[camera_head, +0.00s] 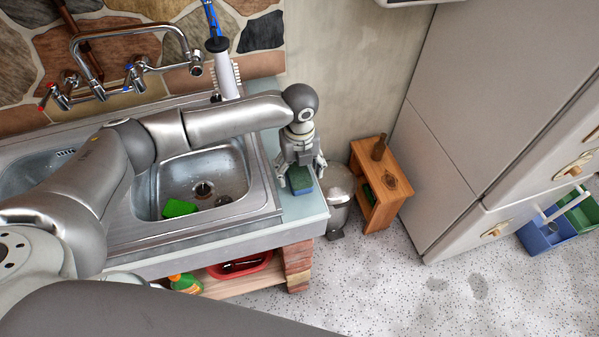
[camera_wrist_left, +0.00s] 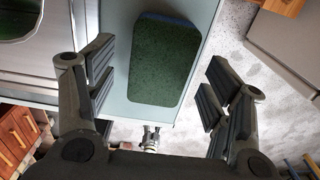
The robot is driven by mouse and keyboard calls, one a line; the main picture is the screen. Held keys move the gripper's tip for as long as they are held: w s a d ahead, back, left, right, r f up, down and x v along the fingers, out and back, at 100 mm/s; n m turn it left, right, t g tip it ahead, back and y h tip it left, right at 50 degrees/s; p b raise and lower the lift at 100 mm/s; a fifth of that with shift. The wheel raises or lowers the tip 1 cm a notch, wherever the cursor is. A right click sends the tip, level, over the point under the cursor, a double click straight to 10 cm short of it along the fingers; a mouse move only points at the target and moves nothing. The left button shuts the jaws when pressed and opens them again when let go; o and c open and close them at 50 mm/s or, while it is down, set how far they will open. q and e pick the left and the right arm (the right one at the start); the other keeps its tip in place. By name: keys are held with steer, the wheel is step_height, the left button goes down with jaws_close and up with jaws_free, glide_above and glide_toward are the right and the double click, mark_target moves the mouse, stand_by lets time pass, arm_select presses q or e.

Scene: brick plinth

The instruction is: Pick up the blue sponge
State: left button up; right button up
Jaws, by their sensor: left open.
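The blue sponge (camera_head: 299,180) has a dark green top and a blue lower side. It lies on the pale counter (camera_head: 301,208) just right of the sink. In the left wrist view the sponge (camera_wrist_left: 165,62) shows its green face, with a thin blue rim at its far edge. My left gripper (camera_head: 299,166) is over the sponge and points down. Its fingers (camera_wrist_left: 163,90) are open, one on each side of the sponge, with a gap on both sides. The gripper hides part of the sponge in the head view. My right gripper is not in view.
The steel sink (camera_head: 205,178) holds a bright green sponge (camera_head: 180,208). A metal bin (camera_head: 338,190) and a wooden stool (camera_head: 382,200) stand right of the counter. A white brush (camera_head: 226,80) stands behind. Taps (camera_head: 130,72) are on the wall. Open floor lies at front right.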

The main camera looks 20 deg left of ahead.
arm_select(q)
steer(key=shift+f, duration=0.95)
steer(key=c, duration=0.5)
steer(key=shift+c, duration=1.2)
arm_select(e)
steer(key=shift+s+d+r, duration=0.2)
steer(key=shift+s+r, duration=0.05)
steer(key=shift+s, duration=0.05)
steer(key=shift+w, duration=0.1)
